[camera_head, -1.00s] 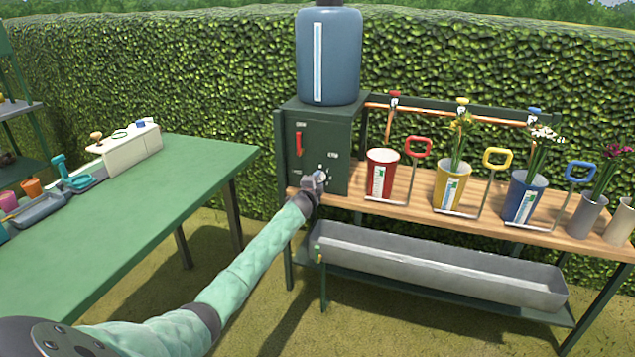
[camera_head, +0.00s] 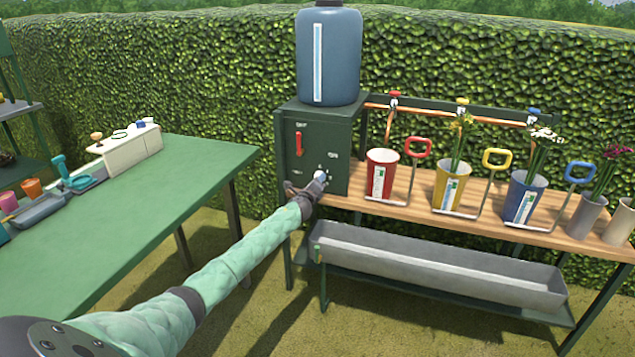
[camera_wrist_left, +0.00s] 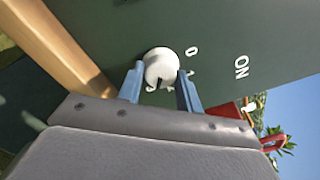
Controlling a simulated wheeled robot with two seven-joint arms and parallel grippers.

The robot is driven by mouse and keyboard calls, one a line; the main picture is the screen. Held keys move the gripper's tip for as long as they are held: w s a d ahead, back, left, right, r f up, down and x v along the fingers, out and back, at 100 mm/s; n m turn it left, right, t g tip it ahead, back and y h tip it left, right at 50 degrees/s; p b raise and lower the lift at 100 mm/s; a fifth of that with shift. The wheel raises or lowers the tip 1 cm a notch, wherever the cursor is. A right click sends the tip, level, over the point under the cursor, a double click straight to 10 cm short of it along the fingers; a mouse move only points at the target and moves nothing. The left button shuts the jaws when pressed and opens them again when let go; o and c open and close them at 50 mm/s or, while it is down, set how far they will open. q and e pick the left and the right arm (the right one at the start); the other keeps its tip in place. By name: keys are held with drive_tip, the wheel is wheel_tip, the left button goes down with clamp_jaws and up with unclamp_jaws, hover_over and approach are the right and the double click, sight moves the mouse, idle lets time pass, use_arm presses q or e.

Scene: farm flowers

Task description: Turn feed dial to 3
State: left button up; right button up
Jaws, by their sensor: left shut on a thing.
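The feed dial (camera_head: 320,174) is a small white round knob low on the front of the dark green box (camera_head: 338,130). My left gripper (camera_head: 319,179) is at it, with its fingers shut on the knob. In the left wrist view the dial (camera_wrist_left: 161,64) sits between the two blue fingers (camera_wrist_left: 161,72). White figures 0 and 1 show to its right there, with partly hidden figures below it. A dark notch shows on the knob's lower edge; I cannot tell exactly which figure it points at. My right gripper is not in view.
A red lever (camera_head: 298,144) is above left of the dial, and a blue tank (camera_head: 330,55) stands on the box. Red (camera_head: 382,178), yellow (camera_head: 449,190) and blue (camera_head: 523,198) buckets stand on the wooden shelf to the right. A grey trough (camera_head: 440,264) lies below. A green table (camera_head: 150,215) is at left.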

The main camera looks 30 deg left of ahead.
use_arm(q)
drive_tip(key=shift+w+a+r+m, duration=0.1)
drive_tip(key=shift+a+r+m, duration=0.05)
drive_tip(key=shift+r+m, duration=0.35)
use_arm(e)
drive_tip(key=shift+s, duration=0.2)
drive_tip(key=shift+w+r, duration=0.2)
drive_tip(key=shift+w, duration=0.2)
use_arm(q)
drive_tip(key=o, duration=0.9)
drive_tip(key=shift+f, duration=0.1)
drive_tip(key=shift+c, duration=0.2)
drive_tip(key=shift+o, duration=0.4)
drive_tip(key=shift+w+f, duration=0.15)
drive_tip(key=shift+f, duration=0.1)
drive_tip(key=v, duration=0.8)
drive_tip(key=shift+p, duration=0.3)
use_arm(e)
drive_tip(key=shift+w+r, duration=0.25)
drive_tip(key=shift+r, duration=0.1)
